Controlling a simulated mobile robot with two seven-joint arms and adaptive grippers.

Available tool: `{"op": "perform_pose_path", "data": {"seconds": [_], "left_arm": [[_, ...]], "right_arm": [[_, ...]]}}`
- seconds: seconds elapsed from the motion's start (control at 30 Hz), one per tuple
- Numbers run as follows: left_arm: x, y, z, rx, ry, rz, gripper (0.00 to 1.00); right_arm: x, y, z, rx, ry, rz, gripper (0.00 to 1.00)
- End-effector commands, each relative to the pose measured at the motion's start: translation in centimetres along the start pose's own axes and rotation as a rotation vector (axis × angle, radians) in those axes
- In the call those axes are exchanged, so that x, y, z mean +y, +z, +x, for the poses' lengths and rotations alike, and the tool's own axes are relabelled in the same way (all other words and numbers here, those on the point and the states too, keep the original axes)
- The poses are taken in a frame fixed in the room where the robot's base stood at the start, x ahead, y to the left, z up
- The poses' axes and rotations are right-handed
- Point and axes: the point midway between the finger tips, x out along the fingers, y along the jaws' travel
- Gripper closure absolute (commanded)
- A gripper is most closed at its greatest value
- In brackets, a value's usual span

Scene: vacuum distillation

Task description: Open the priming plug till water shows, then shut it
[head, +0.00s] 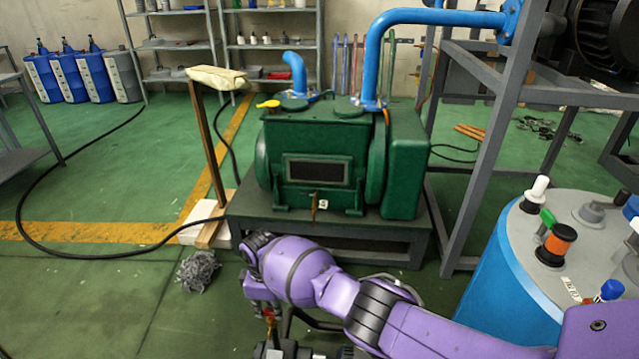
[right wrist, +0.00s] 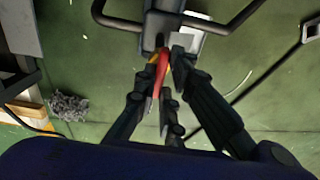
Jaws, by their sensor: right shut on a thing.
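The green pump (head: 320,135) stands on a low dark metal stand, with blue pipes on top. A small yellow handle (head: 268,104) sits at its upper left; I cannot tell whether it is the priming plug. No water shows. My right arm reaches in from the lower right, in front of the stand. My right gripper (right wrist: 165,75) is shut on a slim red and yellow piece (right wrist: 163,66), low over the floor in the right wrist view. The piece also shows in the head view (head: 269,320). Its full shape is hidden by the fingers. My left gripper is out of view.
A wooden post (head: 209,150) topped with a cream bag stands left of the pump. A grey rag heap (head: 198,270) lies on the floor. A blue drum (head: 510,275) with coloured caps stands at right, beside a grey frame (head: 478,160). A black cable (head: 45,245) crosses the left floor.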

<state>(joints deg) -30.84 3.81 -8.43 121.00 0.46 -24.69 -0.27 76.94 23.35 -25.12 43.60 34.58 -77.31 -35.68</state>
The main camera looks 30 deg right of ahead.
Motion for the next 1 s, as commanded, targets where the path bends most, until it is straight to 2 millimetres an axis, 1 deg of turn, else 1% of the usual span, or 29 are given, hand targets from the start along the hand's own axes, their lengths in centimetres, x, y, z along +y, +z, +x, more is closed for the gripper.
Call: {"op": "perform_pose_path", "data": {"seconds": [0.4, 0.43, 0.57, 0.87, 1.0], "left_arm": [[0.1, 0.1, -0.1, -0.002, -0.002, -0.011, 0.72], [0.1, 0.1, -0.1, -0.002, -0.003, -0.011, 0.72], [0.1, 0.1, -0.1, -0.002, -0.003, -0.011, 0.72], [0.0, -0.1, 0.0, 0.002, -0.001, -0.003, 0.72], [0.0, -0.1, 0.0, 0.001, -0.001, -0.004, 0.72]], "right_arm": [[-0.1, 0.0, 0.0, -0.002, -0.002, -0.008, 1.00], [-0.1, 0.0, 0.0, -0.002, -0.002, -0.008, 0.89], [0.0, 0.0, 0.0, -0.001, -0.001, -0.008, 0.72], [0.1, -0.1, -0.2, 0.001, 0.001, -0.008, 0.72], [0.1, -0.2, -1.0, 0.004, 0.003, -0.008, 0.72]]}}
